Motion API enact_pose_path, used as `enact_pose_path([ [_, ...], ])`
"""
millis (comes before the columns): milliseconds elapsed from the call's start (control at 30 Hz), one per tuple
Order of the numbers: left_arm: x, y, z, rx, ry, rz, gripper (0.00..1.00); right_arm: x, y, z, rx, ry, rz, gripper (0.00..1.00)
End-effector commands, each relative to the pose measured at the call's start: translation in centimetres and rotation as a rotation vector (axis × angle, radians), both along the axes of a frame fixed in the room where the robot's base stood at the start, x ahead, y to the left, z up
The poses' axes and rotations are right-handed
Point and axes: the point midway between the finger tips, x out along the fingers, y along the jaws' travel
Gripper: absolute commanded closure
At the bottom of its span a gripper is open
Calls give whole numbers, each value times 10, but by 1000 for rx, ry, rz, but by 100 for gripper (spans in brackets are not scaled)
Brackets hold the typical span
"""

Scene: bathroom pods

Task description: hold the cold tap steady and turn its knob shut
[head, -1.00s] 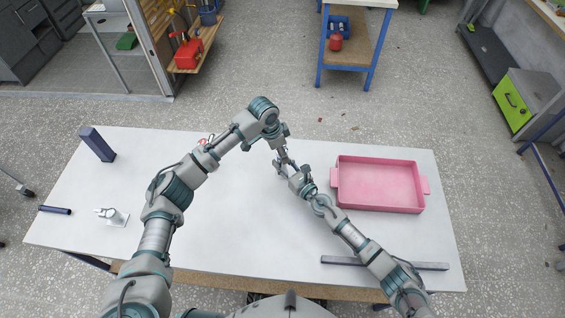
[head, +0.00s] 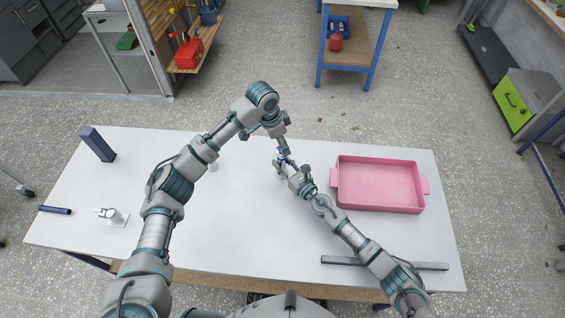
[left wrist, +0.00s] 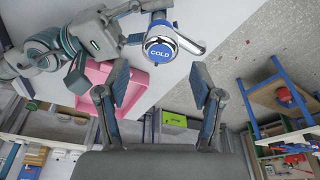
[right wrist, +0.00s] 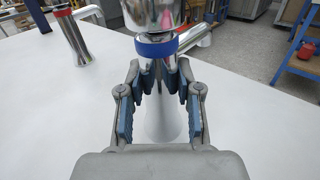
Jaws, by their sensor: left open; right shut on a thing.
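The cold tap stands upright on the white table. Its round knob (left wrist: 160,48), with a blue ring and a COLD label, faces the left wrist camera. My left gripper (left wrist: 158,84) is open and empty, with the knob just beyond its fingertips and not between them. In the right wrist view the tap's blue collar (right wrist: 156,46) sits above a shiny tapering body (right wrist: 160,122). My right gripper (right wrist: 165,80) is shut on that body just below the collar. In the head view my grippers mostly hide the tap.
A second tap with a red ring (right wrist: 63,12) stands to the left in the right wrist view. The pink tray (head: 345,202) is right of my right gripper. A grey bar (head: 340,261), a blue block (head: 97,143) and a small white fixture (head: 112,215) also lie on the table.

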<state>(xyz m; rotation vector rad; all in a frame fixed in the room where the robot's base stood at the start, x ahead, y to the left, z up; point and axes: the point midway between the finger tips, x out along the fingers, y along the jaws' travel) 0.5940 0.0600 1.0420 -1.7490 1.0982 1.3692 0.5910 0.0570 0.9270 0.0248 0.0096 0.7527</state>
Motion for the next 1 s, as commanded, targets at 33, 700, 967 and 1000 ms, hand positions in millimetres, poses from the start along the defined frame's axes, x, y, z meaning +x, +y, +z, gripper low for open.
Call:
enact_pose_path([
  [33,0,0,0,0,0,0,33,-1,0,-2,-1,4,0,100],
  [700,1,-2,32,23,6,752,33,-1,0,-2,-1,4,0,100],
  [967,0,0,38,5,-4,988,33,-1,0,-2,-1,4,0,100],
  [1000,0,0,36,4,-4,998,33,-1,0,-2,-1,4,0,100],
])
